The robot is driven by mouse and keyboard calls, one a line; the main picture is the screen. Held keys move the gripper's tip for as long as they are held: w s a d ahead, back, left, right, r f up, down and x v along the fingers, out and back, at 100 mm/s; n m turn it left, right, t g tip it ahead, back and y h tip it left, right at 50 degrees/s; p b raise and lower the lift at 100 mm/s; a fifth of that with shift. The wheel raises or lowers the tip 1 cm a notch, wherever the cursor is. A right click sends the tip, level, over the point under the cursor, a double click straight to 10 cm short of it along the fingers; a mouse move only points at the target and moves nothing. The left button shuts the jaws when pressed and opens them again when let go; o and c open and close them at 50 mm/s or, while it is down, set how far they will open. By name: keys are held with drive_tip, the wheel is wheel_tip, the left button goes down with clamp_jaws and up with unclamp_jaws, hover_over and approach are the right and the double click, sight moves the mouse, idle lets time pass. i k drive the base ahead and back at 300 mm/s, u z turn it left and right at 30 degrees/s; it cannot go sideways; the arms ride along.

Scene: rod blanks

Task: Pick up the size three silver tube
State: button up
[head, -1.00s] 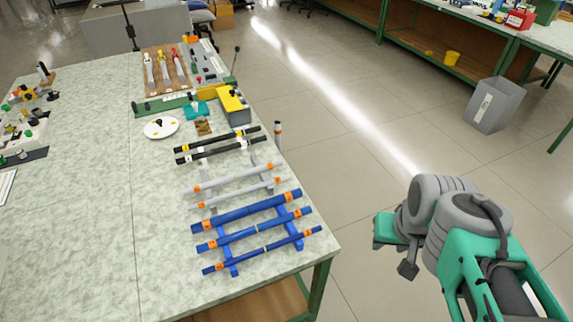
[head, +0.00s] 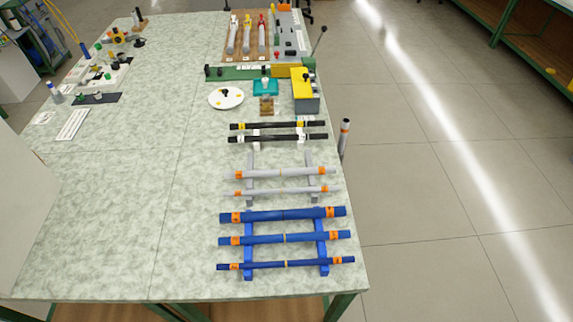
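Two silver tubes lie across a grey rack (head: 308,159) on the table. The upper silver tube (head: 280,173) looks thicker, and the lower silver tube (head: 285,191) is thinner. Both carry orange labels near their ends, too small to read, so I cannot tell which is size three. Another grey tube (head: 343,142) with an orange band stands near upright just off the table's right edge; what supports it is hidden. My gripper is not in view.
Blue tubes (head: 283,239) lie on a blue rack (head: 248,262) at the near side. Black tubes (head: 277,138) lie behind the silver ones. A yellow-topped box (head: 303,91) and white plate (head: 226,98) stand farther back. The table's left middle (head: 150,190) and right floor (head: 440,190) are clear.

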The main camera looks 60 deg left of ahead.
sight(313, 171)
drive_tip(key=i, duration=2.15)
drive_tip(key=z, duration=3.35)
drive_tip(key=k, duration=1.65)
drive_tip(key=z, duration=1.4)
